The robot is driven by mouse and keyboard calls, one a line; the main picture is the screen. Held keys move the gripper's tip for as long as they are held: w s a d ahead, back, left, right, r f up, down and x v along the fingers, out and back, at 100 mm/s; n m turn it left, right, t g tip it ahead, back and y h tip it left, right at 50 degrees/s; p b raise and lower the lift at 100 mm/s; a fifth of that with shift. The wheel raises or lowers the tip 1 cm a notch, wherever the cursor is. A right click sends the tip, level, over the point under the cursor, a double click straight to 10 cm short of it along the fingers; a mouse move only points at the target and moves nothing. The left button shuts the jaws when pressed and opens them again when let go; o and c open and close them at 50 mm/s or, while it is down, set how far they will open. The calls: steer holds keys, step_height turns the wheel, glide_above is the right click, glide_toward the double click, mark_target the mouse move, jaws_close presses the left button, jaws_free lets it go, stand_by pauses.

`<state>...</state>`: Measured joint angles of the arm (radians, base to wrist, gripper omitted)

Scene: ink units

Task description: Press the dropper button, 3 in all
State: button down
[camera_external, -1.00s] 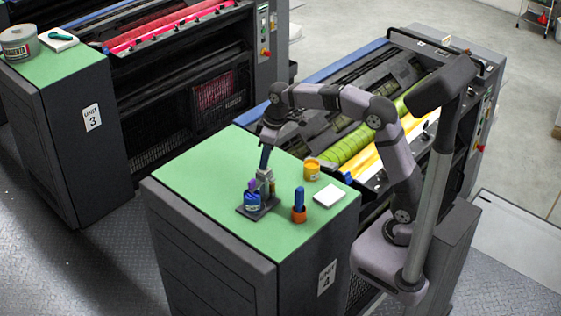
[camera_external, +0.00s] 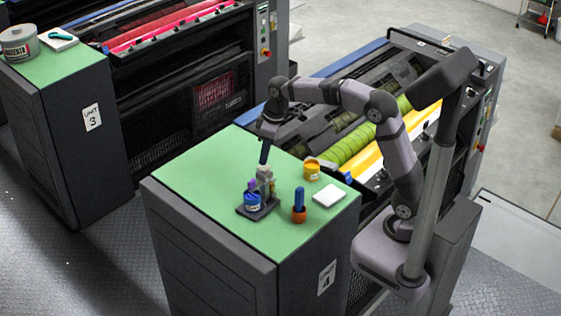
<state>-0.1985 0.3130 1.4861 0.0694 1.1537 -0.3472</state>
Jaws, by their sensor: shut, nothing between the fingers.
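The dropper stand has a dark base (camera_external: 270,206) on the green cabinet top (camera_external: 195,174). A blue bottle (camera_external: 252,202) with a purple top stands on the left part of the base. A pale grey upright part (camera_external: 265,176) stands behind it; the button itself is too small to make out. My gripper (camera_external: 264,161) points down, shut and empty, with its dark tip just above the top of the pale part. I cannot tell whether the tip touches it.
A blue-handled tool in an orange holder (camera_external: 299,214) stands right of the stand. A yellow ink pot (camera_external: 312,169) and a white pad (camera_external: 329,195) lie further right. The press with yellow-green rollers (camera_external: 350,146) is behind. The cabinet's left top is clear.

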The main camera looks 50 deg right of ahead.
steer(key=shift+f, duration=0.2)
steer(key=shift+f+b, duration=0.75)
steer(key=shift+f, duration=0.2)
steer(key=shift+r, duration=0.2)
steer(key=shift+r+p, duration=0.95)
steer(key=shift+p, duration=0.15)
steer(key=shift+r, duration=0.1)
step_height(320, 180, up, 10)
steer(key=p, duration=0.9)
